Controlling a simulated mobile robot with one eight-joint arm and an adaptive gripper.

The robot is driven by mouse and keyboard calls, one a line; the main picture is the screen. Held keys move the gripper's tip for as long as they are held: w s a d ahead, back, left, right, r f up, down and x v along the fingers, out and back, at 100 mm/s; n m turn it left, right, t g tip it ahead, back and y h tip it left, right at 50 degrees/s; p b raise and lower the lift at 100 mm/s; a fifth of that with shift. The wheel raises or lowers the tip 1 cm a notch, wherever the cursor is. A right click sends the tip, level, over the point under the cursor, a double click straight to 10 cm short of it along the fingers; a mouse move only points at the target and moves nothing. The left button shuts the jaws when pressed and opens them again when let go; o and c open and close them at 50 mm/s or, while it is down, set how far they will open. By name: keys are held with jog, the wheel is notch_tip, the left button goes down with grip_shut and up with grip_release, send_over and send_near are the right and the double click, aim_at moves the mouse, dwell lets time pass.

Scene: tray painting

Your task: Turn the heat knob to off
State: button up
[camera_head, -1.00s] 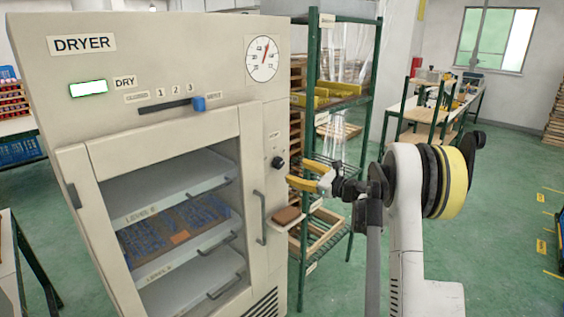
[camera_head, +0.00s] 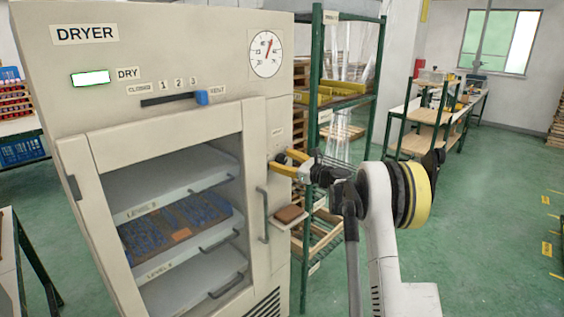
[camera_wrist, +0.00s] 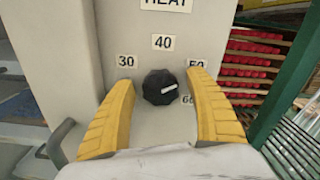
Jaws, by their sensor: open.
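The heat knob (camera_wrist: 160,87) is a black dial on the dryer's pale front panel, under a "HEAT" label (camera_wrist: 166,4). Its white pointer mark points right and slightly up, about toward the 50 label. My gripper (camera_wrist: 162,79) is open, with one yellow finger on each side of the knob; I cannot tell whether either touches it. In the head view my gripper (camera_head: 279,164) is at the dryer's right front strip and hides the knob. The 60 label is partly covered by the right finger.
The dryer (camera_head: 190,65) has a vent slider (camera_head: 201,97), a temperature gauge (camera_head: 266,54) and a door handle (camera_head: 263,215) just left of the knob. A brown block (camera_head: 289,214) sits on a small ledge below my gripper. A green shelf rack (camera_head: 313,100) stands close on the right.

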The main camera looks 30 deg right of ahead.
jog(key=c, duration=1.2)
